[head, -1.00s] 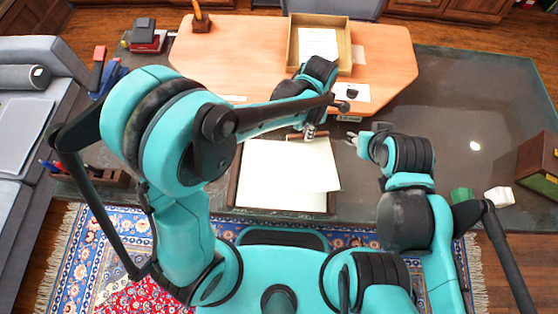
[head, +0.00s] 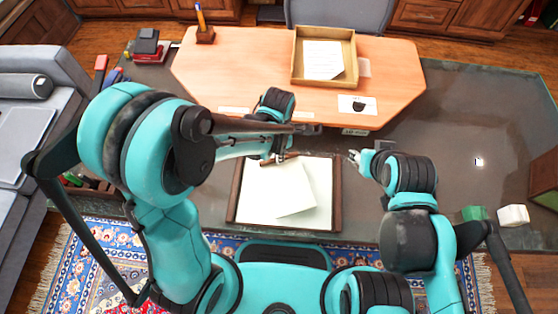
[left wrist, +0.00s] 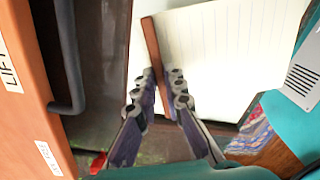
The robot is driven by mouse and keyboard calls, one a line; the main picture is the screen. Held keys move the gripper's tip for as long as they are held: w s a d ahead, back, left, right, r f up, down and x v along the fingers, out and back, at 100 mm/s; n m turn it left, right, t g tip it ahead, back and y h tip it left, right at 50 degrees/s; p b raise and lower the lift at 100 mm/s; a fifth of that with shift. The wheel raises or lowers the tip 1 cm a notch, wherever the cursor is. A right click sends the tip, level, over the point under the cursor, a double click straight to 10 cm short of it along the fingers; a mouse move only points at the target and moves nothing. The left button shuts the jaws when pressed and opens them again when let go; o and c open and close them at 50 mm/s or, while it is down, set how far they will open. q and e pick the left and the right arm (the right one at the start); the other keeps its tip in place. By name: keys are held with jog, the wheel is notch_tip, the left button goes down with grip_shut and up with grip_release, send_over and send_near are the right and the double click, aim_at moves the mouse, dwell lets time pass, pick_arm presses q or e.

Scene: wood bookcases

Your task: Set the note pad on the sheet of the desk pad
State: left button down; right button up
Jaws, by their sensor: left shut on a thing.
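The note pad (head: 290,192) is a white pad with a brown strip along its far edge. My left gripper (head: 274,159) is shut on that strip; the left wrist view shows the fingertips (left wrist: 172,80) at the strip's end, with the lined page (left wrist: 220,50) beyond. The pad lies tilted over the desk pad (head: 337,195), which has a dark brown frame and a pale sheet (head: 318,215). I cannot tell whether it touches the sheet. My right gripper (head: 357,157) hangs right of the desk pad, apart from it; its finger gap is unclear.
A raised orange wooden top (head: 240,75) stands at the back of the dark desk, bearing an open tray (head: 350,75) with paper and a pen stand (head: 205,36). A green block (head: 474,213) and a white block (head: 513,215) lie at right. The desk's right is largely clear.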

pick_arm(q)
notch_tip(320, 180, down, 4)
jog(key=shift+r+b, duration=0.15)
jog(key=shift+b, duration=0.65)
jog(key=shift+r, duration=0.1)
jog(key=c, duration=2)
grip_release()
jog(key=shift+c, duration=0.2)
jog(key=o, duration=0.4)
